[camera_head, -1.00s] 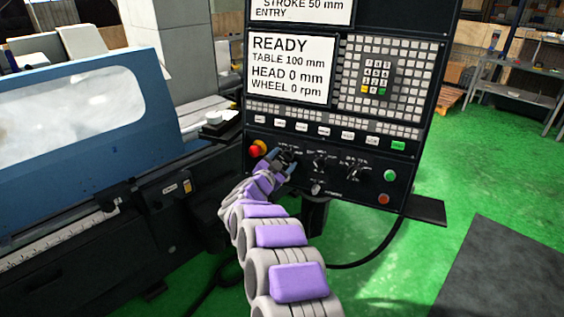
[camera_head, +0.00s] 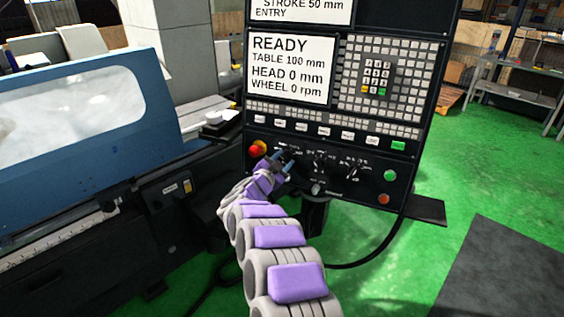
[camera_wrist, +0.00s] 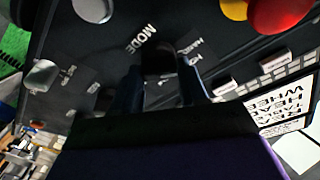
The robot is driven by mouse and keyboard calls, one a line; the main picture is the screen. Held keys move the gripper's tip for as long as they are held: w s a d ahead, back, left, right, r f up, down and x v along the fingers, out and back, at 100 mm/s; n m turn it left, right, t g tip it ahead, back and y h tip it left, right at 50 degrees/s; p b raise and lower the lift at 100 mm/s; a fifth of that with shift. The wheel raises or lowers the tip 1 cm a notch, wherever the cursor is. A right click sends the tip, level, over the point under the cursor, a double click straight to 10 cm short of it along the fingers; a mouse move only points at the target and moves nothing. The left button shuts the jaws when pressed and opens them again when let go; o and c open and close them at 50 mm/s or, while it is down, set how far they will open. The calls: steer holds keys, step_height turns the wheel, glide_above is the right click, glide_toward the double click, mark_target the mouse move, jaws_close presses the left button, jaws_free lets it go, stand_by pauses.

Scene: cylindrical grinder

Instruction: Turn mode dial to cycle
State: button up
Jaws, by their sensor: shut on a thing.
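The mode dial (camera_head: 288,154) is a small black knob at the lower left of the machine's control panel. In the wrist view the dark dial (camera_wrist: 158,60) sits beside the printed word MODE. My gripper (camera_head: 283,161) reaches it from the lower left. In the wrist view my gripper (camera_wrist: 161,82) has one finger on each side of the dial and is shut on it. The printed position labels around the dial are partly hidden and tilted, so which one it points at cannot be told. The screen (camera_head: 291,68) reads READY, with head and wheel at 0.
A red and yellow stop button (camera_head: 256,149) is close left of the dial. More black knobs (camera_head: 321,162) and a silver knob (camera_head: 316,188) are to the right and below. A green button (camera_head: 389,175) and a red button (camera_head: 384,199) are farther right. Open green floor lies right of the panel.

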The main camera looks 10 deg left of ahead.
steer(key=m, duration=0.4)
steer(key=shift+g+h, duration=0.3)
steer(key=shift+g, duration=0.1)
steer(key=m+g, duration=0.1)
steer(key=m, duration=0.4)
steer(key=m+g+b, duration=0.1)
steer(key=m, duration=0.3)
steer(key=shift+f, duration=0.15)
steer(key=shift+f+m+b, duration=0.1)
steer(key=shift+m+b, duration=0.45)
steer(key=shift+m, duration=0.75)
steer(key=shift+f+g, duration=0.1)
steer(key=shift+g, duration=0.2)
steer(key=o, duration=1.1)
steer(key=shift+r, duration=0.2)
steer(key=shift+s, duration=0.1)
